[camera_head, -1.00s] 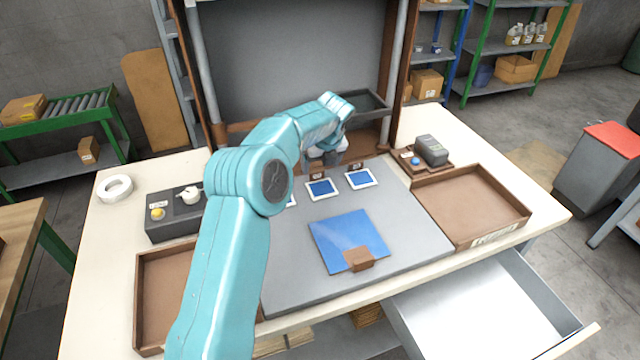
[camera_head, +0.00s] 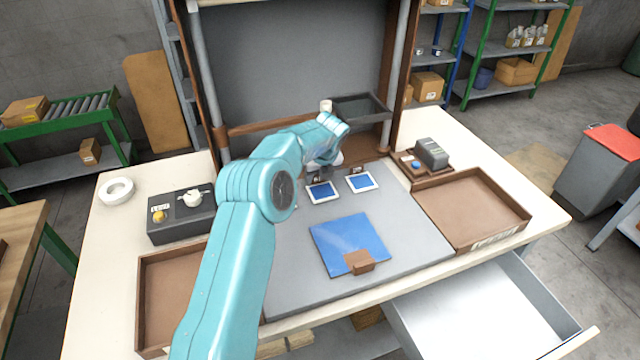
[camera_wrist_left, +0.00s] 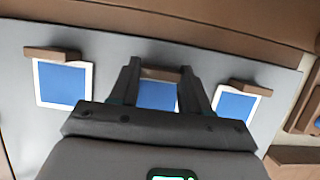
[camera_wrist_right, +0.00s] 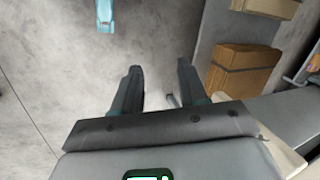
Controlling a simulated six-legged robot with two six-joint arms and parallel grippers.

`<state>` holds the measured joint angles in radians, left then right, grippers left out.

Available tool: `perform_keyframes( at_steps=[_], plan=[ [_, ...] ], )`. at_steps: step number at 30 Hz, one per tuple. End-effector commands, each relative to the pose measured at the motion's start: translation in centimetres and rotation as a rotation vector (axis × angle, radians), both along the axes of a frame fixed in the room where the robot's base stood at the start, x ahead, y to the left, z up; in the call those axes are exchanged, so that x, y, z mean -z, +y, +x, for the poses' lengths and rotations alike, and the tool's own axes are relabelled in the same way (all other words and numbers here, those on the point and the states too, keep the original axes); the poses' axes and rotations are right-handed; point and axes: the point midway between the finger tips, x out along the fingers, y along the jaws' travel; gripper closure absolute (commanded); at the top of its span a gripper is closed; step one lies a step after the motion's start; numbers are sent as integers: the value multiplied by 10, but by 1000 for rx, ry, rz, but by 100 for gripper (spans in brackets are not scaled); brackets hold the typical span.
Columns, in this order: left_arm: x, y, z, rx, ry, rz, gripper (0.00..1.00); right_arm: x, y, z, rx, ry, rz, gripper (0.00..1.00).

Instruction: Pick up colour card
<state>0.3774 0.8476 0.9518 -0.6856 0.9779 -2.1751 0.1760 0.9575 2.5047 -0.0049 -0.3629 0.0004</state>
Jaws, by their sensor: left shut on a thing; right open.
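Several small white-framed cards with blue faces and brown tabs lie on the grey board. The middle card (camera_head: 322,191) and the right card (camera_head: 361,182) show in the head view; my arm hides the left card there. The left wrist view shows the left card (camera_wrist_left: 60,82), middle card (camera_wrist_left: 158,95) and right card (camera_wrist_left: 236,105). My left gripper (camera_head: 321,174) is shut on the middle card's brown tab (camera_wrist_left: 160,75), at its far edge. I cannot tell whether that card is lifted. My right gripper (camera_wrist_right: 158,75) is open and empty above the floor.
A larger blue panel (camera_head: 345,238) with a brown block (camera_head: 360,262) lies nearer on the grey board (camera_head: 415,240). Brown trays stand left (camera_head: 165,300) and right (camera_head: 470,207). An open drawer (camera_head: 480,305) juts out in front.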

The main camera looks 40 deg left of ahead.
Motion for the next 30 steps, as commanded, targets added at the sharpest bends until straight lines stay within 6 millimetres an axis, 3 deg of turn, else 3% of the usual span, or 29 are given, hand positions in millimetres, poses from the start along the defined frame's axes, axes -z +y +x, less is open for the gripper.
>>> perform_keyframes(
  at_steps=[5,10,17,24,30],
  plan=[
    [-6,0,0,-1,-2,0,82,0,0,0,0,0,0,57],
    [-30,0,1,-1,-5,1,82,0,0,0,0,0,0,57],
    [-101,0,1,-1,-7,2,82,-12,0,0,0,0,0,57],
    [-171,0,1,-1,-3,1,82,-42,0,0,0,0,0,57],
    [-197,0,0,-1,-1,1,82,-59,0,0,0,0,0,57]
  ],
)
